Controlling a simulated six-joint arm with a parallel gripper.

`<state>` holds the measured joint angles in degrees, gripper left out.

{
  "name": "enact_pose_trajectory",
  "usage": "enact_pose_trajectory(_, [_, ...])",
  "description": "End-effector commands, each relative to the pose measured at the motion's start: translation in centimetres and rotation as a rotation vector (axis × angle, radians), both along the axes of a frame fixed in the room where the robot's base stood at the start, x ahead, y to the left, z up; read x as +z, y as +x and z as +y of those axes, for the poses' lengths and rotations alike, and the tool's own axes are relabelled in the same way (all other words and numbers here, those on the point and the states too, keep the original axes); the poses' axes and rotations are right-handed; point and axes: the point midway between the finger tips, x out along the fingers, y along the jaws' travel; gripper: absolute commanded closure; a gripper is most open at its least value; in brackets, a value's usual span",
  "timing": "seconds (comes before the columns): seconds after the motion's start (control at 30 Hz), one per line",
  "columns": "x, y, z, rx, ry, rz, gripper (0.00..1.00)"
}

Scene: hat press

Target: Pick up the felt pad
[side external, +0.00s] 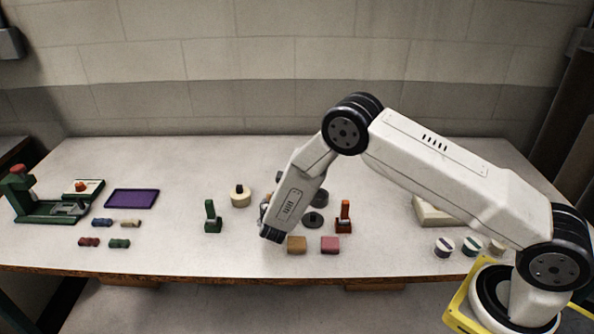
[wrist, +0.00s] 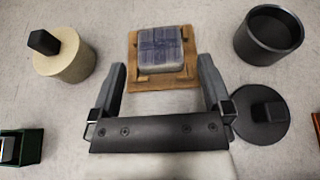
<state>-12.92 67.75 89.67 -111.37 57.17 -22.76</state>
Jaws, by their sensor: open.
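In the wrist view, a square grey-blue pad (wrist: 160,49), which looks like the felt pad, sits in a shallow wooden holder (wrist: 141,82) with a pale lower layer showing. My gripper (wrist: 162,63) is open and empty, with one finger on each side of the holder. The fingers look apart from the pad; their height above the table is hard to tell. In the side view, my forearm hides the holder and pad, and most of the gripper.
A cream cylinder with a black knob (wrist: 65,55) stands left, a dark cup (wrist: 268,35) right, and a dark knobbed disc (wrist: 260,115) by the right finger. Green (side external: 212,216) and orange-red (side external: 343,215) stands flank the area. Tan (side external: 296,243) and pink (side external: 330,244) blocks lie in front.

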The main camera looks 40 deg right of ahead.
Motion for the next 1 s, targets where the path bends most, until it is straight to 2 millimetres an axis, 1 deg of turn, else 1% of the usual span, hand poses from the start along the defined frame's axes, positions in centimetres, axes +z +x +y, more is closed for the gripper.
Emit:
enact_pose_trajectory(0.1, [-0.6,0.9,-0.9,-0.002,0.000,0.000,0.00])
enact_pose_trajectory(0.3, [-1.1,1.9,-1.8,0.000,0.002,0.001,0.00])
enact_pose_trajectory(0.83, [-1.2,2.0,-1.9,0.001,0.002,0.000,0.00])
enact_pose_trajectory(0.87, [-1.2,2.0,-1.9,0.001,0.002,0.000,0.03])
enact_pose_trajectory(0.9, [-1.2,2.0,-1.9,0.001,0.002,0.000,0.16])
enact_pose_trajectory(0.97, [-1.2,2.0,-1.9,0.001,0.002,0.000,0.35])
enact_pose_trajectory(1.0, [-1.2,2.0,-1.9,0.001,0.002,0.000,0.48])
